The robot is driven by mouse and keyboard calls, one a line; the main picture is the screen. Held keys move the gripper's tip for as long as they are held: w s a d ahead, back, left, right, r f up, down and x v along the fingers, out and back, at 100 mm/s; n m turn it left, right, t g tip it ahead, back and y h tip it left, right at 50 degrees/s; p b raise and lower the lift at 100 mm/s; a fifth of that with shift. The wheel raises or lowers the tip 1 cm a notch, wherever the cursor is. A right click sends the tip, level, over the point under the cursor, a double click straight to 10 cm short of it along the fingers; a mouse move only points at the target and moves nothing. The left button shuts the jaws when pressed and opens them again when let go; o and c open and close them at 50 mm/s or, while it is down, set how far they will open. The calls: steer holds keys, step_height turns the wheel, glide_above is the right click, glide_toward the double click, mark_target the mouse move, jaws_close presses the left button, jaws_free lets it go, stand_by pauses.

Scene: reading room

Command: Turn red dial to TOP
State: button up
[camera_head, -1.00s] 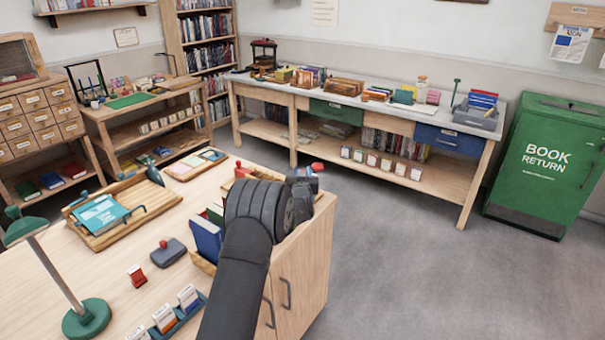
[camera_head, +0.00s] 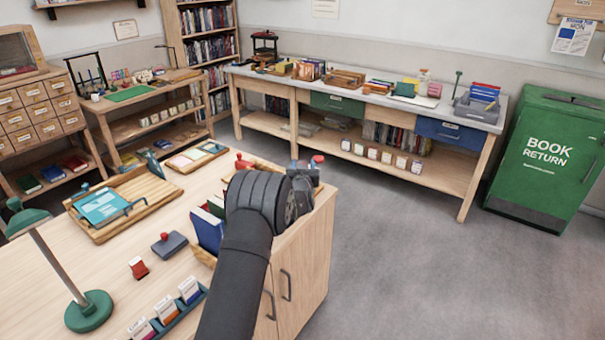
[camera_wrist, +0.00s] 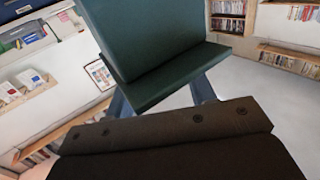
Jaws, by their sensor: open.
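A small red knob (camera_head: 318,159) shows just beyond my wrist, at the far right corner of the wooden desk. I cannot tell whether it is the red dial, and no TOP mark is readable. In the head view my dark wrist reaches over the desk's right side and hides most of my gripper. In the wrist view my gripper (camera_wrist: 163,97) is open, its two blue-grey fingers partly hidden behind a dark green slab-like shape (camera_wrist: 155,45). I cannot tell what that shape is, and no red dial shows there.
Blue books (camera_head: 208,231) stand close left of my arm. A grey stamp-like piece with a red knob (camera_head: 170,243), a wooden tray (camera_head: 150,208) and a green lamp (camera_head: 88,311) are farther left. Open floor (camera_head: 400,255) lies right of the desk.

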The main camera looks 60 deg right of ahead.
steer(key=v, duration=1.7)
steer(key=shift+a, duration=0.2)
steer(key=shift+o, duration=0.2)
steer(key=s+d+m+t+y, duration=0.1)
steer(key=s+m+t, duration=0.1)
steer(key=m, duration=1.5)
steer(key=s+d+m+t+y, duration=0.1)
steer(key=s+m, duration=0.1)
steer(key=m, duration=1.4)
steer(key=shift+m, duration=0.3)
steer(key=x, duration=1.1)
steer(key=f+x, duration=0.1)
steer(key=x, duration=0.5)
steer(key=shift+w+a, duration=0.2)
steer(key=shift+a, duration=0.05)
